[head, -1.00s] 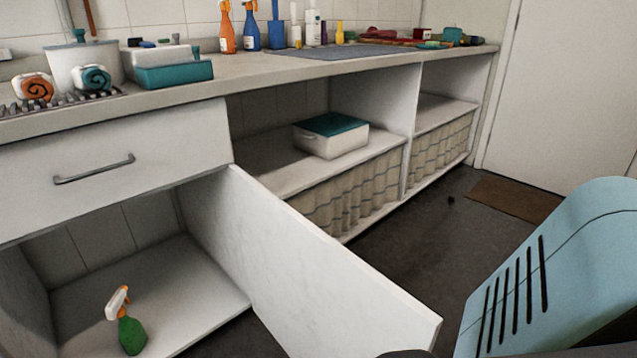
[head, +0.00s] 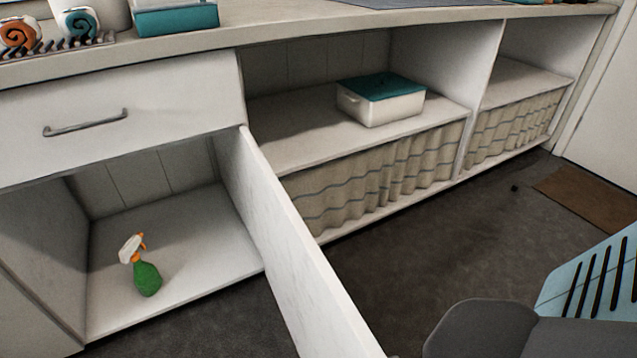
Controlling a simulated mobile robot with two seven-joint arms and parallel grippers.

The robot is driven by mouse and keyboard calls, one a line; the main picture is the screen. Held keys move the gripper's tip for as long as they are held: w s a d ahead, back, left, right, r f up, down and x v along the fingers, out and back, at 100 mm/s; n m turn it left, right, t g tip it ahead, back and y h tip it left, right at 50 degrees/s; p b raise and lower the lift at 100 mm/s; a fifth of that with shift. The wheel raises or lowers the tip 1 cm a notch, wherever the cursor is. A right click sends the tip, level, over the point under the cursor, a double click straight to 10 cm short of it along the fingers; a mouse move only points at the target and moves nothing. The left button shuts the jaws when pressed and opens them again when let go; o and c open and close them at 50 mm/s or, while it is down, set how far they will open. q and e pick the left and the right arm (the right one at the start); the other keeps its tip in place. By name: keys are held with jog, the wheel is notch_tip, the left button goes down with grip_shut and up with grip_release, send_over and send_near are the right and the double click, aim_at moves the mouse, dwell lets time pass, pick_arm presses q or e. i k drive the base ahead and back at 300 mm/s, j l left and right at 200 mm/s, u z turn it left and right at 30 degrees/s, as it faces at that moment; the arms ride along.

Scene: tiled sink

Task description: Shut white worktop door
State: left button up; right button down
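The white worktop door (head: 290,245) stands wide open in the head view. It is hinged at the right side of the lower cabinet (head: 180,230) and juts out toward me. A green spray bottle (head: 147,278) with a white and orange head stands inside the open cabinet. A dark grey and light blue part of my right arm shows at the lower right, to the right of the door's near end. Whether it touches the door cannot be told. Neither gripper's fingers are in view.
A closed drawer (head: 120,118) with a metal handle sits above the open cabinet. A white box with a teal lid (head: 381,98) is on the open shelf to the right, above a striped curtain (head: 370,185). A brown mat (head: 590,198) lies by the wall.

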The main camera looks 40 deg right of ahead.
aim_at(321, 320)
jog(key=l, duration=0.75)
jog(key=k+l, duration=0.15)
jog(key=l, duration=0.6)
